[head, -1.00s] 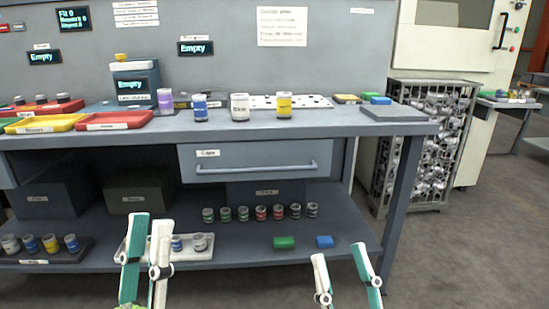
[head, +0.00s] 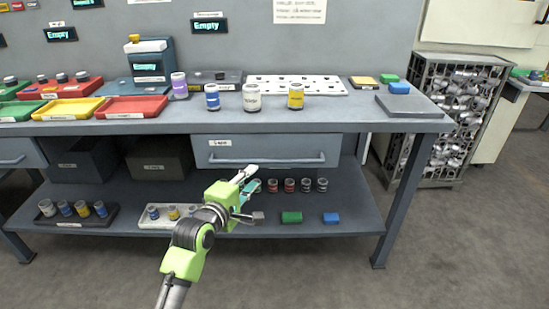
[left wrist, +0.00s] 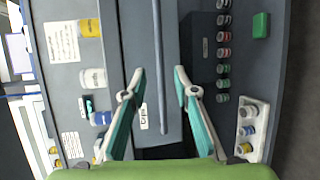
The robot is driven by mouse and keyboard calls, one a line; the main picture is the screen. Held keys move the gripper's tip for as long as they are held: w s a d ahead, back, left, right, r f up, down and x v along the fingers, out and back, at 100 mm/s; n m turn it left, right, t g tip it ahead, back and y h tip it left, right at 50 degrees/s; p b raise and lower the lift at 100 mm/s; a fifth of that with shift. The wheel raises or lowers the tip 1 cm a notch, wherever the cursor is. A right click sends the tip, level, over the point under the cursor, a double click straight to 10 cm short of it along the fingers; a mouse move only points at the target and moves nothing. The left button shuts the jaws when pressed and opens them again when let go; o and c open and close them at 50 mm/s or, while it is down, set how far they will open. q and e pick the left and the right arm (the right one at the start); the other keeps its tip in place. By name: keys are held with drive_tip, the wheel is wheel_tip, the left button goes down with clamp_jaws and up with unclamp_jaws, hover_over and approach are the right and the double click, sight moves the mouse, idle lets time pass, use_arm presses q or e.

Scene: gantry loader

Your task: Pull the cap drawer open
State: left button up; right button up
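The cap drawer (head: 280,149) is a grey drawer under the bench top, with a white label at its upper left and a long bar handle (head: 290,162). Its front looks flush with the bench. My left gripper (head: 252,193) is open and empty, in front of and below the drawer in the head view. In the left wrist view, the open fingers of the left gripper (left wrist: 158,78) lie on either side of the handle (left wrist: 160,50) in the picture. I see no contact with it. The drawer's inside is hidden. My right gripper is out of view.
The bench top (head: 345,118) above holds several jars and a red tray (head: 131,107). The lower shelf (head: 340,205) holds small jars, a green block (head: 291,217) and a blue block (head: 331,218). A wire cage (head: 450,130) stands right. The floor in front is clear.

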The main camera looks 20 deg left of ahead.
sight(267, 162)
use_arm(q)
drive_tip(key=shift+b+x, duration=1.3)
drive_tip(key=shift+x, duration=5.05)
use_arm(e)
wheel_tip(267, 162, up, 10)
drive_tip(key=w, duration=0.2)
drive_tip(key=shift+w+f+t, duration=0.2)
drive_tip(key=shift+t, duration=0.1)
use_arm(q)
drive_tip(key=shift+r, duration=0.1)
drive_tip(key=shift+c, duration=0.4)
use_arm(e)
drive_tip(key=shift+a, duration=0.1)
use_arm(q)
clamp_jaws()
